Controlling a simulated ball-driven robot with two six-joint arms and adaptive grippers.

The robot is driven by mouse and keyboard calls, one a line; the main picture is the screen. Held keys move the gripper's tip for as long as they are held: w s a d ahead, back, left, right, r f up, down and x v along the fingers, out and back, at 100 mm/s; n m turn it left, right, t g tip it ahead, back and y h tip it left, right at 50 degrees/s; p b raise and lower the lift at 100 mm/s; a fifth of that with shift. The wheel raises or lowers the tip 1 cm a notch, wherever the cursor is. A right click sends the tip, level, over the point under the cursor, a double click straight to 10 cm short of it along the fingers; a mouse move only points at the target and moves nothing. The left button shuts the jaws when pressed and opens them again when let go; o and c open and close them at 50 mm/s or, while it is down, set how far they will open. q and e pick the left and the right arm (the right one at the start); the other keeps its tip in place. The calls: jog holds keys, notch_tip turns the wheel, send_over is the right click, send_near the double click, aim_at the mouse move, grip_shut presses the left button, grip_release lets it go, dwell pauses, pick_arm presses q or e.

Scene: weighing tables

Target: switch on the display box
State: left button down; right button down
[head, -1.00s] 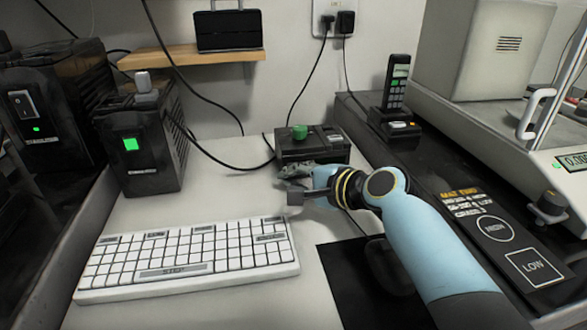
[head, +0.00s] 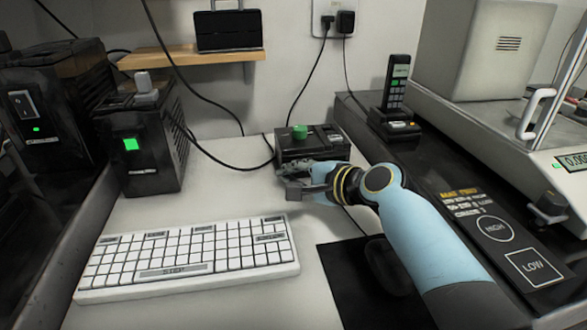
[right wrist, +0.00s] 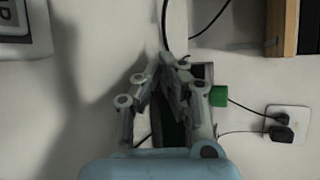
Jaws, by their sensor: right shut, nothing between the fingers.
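A black box with a green knob (head: 312,143) sits at the back of the white table in the head view; I take it as the display box, though I see no name on it. Its green knob also shows in the right wrist view (right wrist: 218,96). My right gripper (head: 286,176) is shut and empty just in front of the box's left part. In the right wrist view the closed fingers (right wrist: 182,68) cover much of the box. I cannot tell whether they touch it. My left gripper is not in view.
A white keyboard (head: 190,257) lies in front. A black unit with a lit green square (head: 141,165) and another with a rocker switch (head: 42,130) stand at left. A phone (head: 396,88) and a balance (head: 520,140) are at right. Cables hang behind the box.

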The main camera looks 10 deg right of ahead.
dwell(0.3)
jog(key=shift+s+r+p, duration=0.1)
jog(key=shift+s+p, duration=0.3)
jog(key=shift+p, duration=0.05)
jog(key=shift+s, duration=0.1)
jog(key=s+p, duration=0.2)
jog(key=s, duration=0.2)
jog(key=shift+s, duration=1.05)
